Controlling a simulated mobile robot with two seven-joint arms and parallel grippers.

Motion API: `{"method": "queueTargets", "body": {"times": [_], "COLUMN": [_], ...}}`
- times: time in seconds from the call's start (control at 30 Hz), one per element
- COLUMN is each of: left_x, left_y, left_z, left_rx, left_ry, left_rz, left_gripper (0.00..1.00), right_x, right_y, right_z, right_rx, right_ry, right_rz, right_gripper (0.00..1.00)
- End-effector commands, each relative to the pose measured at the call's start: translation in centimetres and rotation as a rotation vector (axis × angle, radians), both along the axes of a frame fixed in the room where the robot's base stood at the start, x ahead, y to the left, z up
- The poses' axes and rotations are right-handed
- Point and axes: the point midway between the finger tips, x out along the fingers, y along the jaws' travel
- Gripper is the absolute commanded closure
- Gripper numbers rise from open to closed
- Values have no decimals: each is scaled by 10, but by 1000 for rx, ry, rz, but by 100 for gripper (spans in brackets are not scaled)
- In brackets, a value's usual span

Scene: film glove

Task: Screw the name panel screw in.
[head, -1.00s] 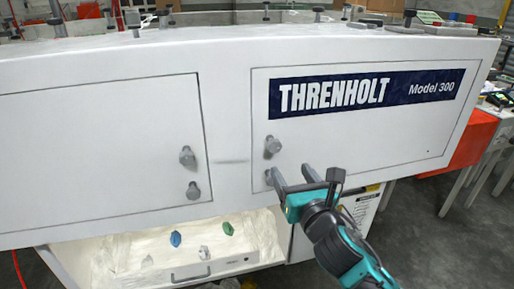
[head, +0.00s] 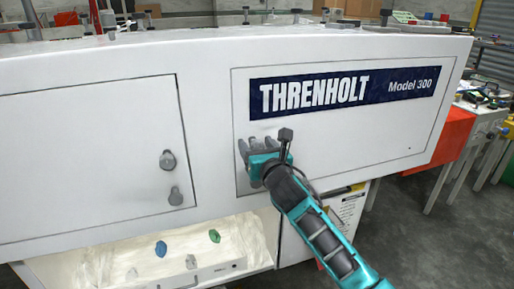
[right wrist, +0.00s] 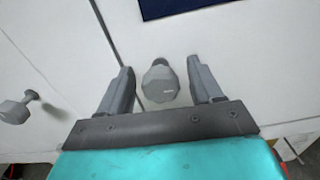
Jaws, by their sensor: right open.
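The name panel (head: 330,135) is the white right-hand door with a dark blue THRENHOLT Model 300 label (head: 345,89). Its grey screw (right wrist: 160,83) has a large faceted head and sticks out near the panel's lower left. My right gripper (head: 256,146) is at that corner, open. In the right wrist view, the open fingers (right wrist: 161,80) stand one on each side of the screw head, with a visible gap on both sides. In the head view the gripper largely hides the screw. How deep the screw sits cannot be told. My left gripper is not in view.
Below is an open lit bay with blue (head: 161,248) and green (head: 214,236) knobs. A red box (head: 450,135) stands at right.

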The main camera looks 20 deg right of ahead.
Motion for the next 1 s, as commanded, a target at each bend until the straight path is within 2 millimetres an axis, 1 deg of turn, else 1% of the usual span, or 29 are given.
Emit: {"method": "queueTargets", "body": {"times": [0.27, 0.83, 1.0], "left_x": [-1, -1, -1], "left_y": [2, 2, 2], "left_z": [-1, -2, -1], "left_rx": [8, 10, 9], "left_ry": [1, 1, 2], "left_rz": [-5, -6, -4], "left_gripper": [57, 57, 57], "right_x": [1, 1, 1], "right_y": [0, 0, 0], "right_z": [0, 0, 0], "right_rx": [0, 0, 7], "right_ry": [0, 0, 0], "right_rz": [0, 0, 0], "right_gripper": [35, 90, 90]}}
